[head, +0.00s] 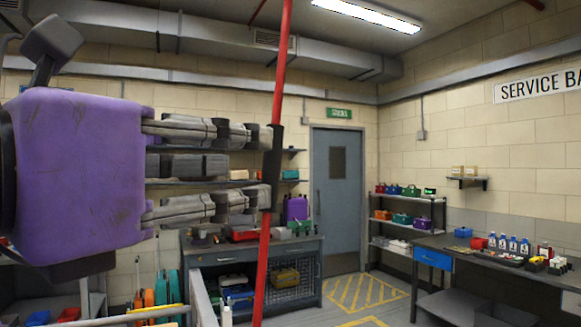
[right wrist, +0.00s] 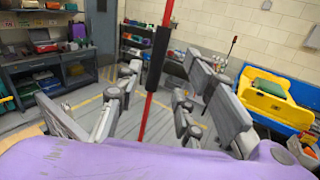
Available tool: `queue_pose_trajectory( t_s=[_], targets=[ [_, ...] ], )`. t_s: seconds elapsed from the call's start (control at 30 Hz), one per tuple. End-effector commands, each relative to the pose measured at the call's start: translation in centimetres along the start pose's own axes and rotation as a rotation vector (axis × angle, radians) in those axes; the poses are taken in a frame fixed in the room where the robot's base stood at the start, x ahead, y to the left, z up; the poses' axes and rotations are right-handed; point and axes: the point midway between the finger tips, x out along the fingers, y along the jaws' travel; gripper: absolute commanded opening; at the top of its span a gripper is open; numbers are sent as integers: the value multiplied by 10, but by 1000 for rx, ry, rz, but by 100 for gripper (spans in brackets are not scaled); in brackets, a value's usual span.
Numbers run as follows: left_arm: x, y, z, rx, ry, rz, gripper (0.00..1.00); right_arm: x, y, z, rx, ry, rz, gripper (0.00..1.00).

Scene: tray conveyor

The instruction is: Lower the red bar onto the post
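The red bar (head: 281,75) stands nearly upright, leaning slightly, and runs out of the head view at top and bottom. It has a black grip (head: 273,165) midway along it. My purple right gripper (head: 260,167) comes in from the left, its fingertips level with the grip. In the right wrist view, the right gripper (right wrist: 161,78) is open, one finger on each side. The bar (right wrist: 142,118) and its black grip (right wrist: 158,58) stand between the fingertips, with gaps on both sides. My left gripper is not in view. I cannot make out the post.
A workbench (head: 215,250) with bins stands behind the bar, beside a grey door (head: 338,190). Shelves (head: 400,222) and a bench with bottles (head: 490,258) stand at the right. A yellow fixture (right wrist: 268,103) is right of the gripper in the wrist view.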

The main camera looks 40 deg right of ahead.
Motion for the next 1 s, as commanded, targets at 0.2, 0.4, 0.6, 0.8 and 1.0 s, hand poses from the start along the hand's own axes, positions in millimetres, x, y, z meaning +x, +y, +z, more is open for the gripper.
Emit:
queue_pose_trajectory(
  t_s=[0.2,0.4,0.6,0.8,1.0],
  targets=[
    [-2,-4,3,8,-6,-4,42,2,2,-1,10,25,23,36],
    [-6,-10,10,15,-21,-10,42,32,1,0,11,23,18,36],
    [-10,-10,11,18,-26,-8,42,61,2,-1,11,22,19,36],
    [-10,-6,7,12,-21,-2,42,74,3,-2,10,22,21,36],
    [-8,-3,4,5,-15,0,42,75,4,-3,9,23,22,36]
  ],
)
